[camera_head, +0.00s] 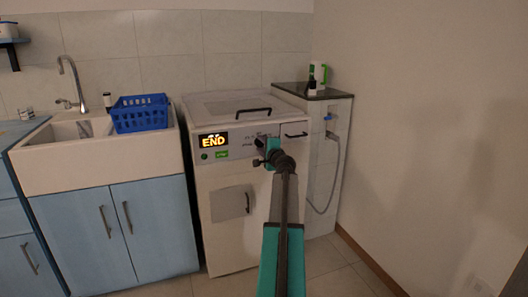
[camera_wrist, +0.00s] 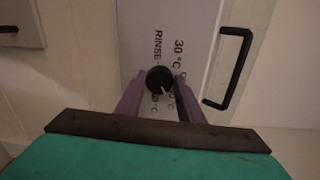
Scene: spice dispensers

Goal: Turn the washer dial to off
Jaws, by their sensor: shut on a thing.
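The white washer (camera_head: 232,175) stands in the middle of the head view, with a lit display (camera_head: 213,141) reading END. Its round black dial (camera_wrist: 159,80) with a pale pointer line is near the middle of the wrist view. The panel around it carries print such as "30 °C" and "RINSE"; other labels are partly covered. My gripper (camera_wrist: 160,92) is at the washer's front panel, its two purple fingers on either side of the dial and shut on it. In the head view my arm hides the dial.
A black handle (camera_wrist: 228,68) is right of the dial in the wrist view. A sink (camera_head: 85,155) with a blue basket (camera_head: 140,114) stands left of the washer. A narrow counter (camera_head: 312,92) with a hose and tap below is right, beside a bare wall.

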